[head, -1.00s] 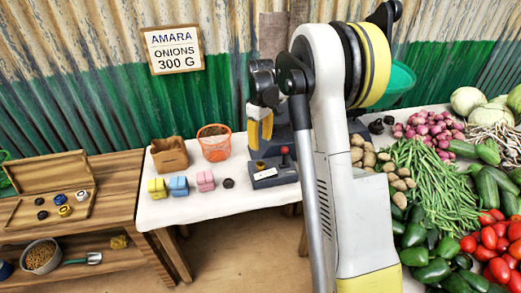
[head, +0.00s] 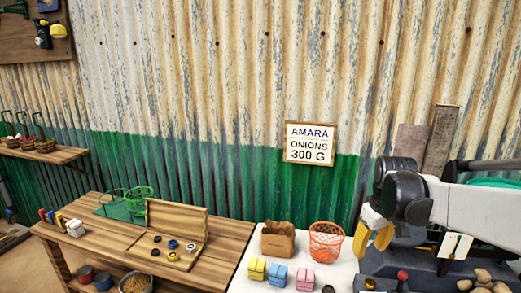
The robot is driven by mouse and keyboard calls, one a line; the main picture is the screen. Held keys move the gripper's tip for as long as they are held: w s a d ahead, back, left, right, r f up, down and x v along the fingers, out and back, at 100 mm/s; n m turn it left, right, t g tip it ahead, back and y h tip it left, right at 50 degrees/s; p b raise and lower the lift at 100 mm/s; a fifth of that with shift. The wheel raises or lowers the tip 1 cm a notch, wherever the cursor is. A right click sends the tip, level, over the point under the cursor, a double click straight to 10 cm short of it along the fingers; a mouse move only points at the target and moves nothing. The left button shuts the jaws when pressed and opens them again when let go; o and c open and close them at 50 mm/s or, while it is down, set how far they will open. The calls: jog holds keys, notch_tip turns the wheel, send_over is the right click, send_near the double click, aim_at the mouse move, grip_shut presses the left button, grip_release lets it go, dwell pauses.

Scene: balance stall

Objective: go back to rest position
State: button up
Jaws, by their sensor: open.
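My gripper (head: 373,242) hangs at the right of the head view with its two yellow fingers pointing down. The fingers are apart and nothing shows between them. It is in front of the dark grey scale (head: 400,266), to the right of the orange wire basket (head: 326,243). My white arm reaches in from the right edge and hides part of what is behind it.
A wooden bench (head: 95,255) with an open box (head: 175,220) stands left. A sign (head: 310,143) hangs on the wall.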

jog(key=s+a+m+t, duration=0.1)
jog(key=s+a, duration=0.2)
jog(key=s, duration=0.3)
jog(key=s+a+r+m+t, duration=0.1)
jog(key=s+a+t, duration=0.1)
jog(key=s+a, duration=0.2)
jog(key=s+a+m+t, duration=0.1)
jog(key=s+a, duration=0.3)
jog(key=s, duration=0.6)
jog(key=shift+s+r+t, duration=0.2)
jog(key=shift+s+t, duration=0.05)
jog(key=shift+t, duration=0.25)
dwell(0.8)
